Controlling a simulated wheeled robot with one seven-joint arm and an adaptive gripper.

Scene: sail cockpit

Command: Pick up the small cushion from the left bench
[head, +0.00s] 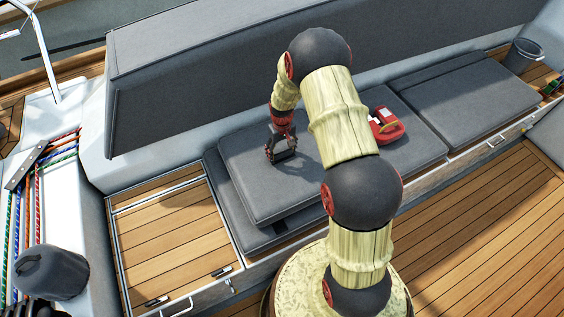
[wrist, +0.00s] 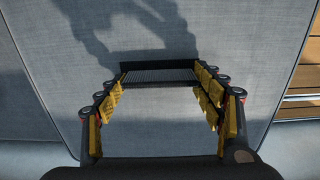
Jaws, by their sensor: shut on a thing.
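The small cushion is a grey, flat, square pad (head: 250,190) on the left part of the bench in the head view. It lies over a lower grey pad (head: 225,218) and sticks up above it. My gripper (head: 282,155) is at the top of the cushion, near its middle, and is shut on it. In the wrist view the grey cushion (wrist: 235,45) fills most of the picture, with the shadow of my arm across it. My gripper (wrist: 160,78) shows there with yellow pads on both sides. The exact contact between pads and fabric is hard to see.
Another grey cushion (head: 460,95) lies farther right, with a dark bucket (head: 522,55) beyond. The grey backrest (head: 210,75) rises behind. The wooden floor (head: 490,215) at right is clear.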

